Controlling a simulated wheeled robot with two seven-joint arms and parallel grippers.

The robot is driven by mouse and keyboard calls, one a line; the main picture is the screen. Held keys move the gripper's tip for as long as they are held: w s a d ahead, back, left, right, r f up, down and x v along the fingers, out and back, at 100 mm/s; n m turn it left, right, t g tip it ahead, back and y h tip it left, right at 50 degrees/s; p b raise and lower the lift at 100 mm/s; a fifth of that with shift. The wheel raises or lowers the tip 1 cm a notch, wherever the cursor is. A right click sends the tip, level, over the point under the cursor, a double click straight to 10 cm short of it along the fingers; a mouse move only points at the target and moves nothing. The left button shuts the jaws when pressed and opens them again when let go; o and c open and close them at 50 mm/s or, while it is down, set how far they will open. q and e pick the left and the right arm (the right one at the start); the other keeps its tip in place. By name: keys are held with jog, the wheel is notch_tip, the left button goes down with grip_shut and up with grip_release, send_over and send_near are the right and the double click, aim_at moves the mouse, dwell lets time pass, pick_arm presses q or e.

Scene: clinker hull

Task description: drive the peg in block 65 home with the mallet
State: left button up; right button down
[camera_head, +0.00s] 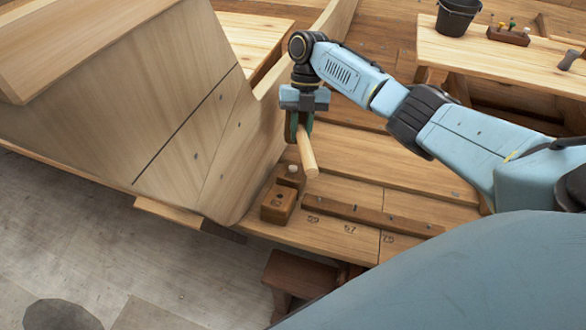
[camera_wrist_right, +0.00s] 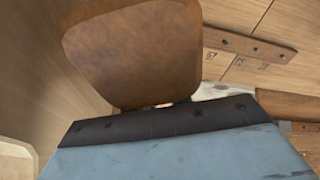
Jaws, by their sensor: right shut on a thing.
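My right gripper (camera_head: 302,122) is shut on the mallet, above the hull's edge. The mallet's pale round handle (camera_head: 309,158) slants down from the jaws in the head view. A large brown rounded piece, seemingly the mallet's head (camera_wrist_right: 135,50), fills the upper left of the right wrist view. A brown block (camera_head: 278,204) sits at the plank's left end. Just behind it is a second brown block (camera_head: 290,180) with a pale peg top (camera_head: 293,168) standing up from it. The handle's lower end appears close to the peg; I cannot tell the gap. I cannot read 65 on either block. My left gripper is out of view.
A dark strip (camera_head: 370,215) with studs runs along the plank beside painted numbers. The tall hull planking (camera_head: 190,110) rises on the left. A bench (camera_head: 480,55) with a black bucket (camera_head: 458,16) and a small tool rack (camera_head: 508,36) stands at back right.

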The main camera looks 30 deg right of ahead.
jog(key=shift+r, duration=0.5)
jog(key=shift+p+v, duration=1.2)
jog(key=shift+v, duration=1.35)
jog(key=shift+s+r, duration=0.1)
jog(key=shift+s, duration=0.1)
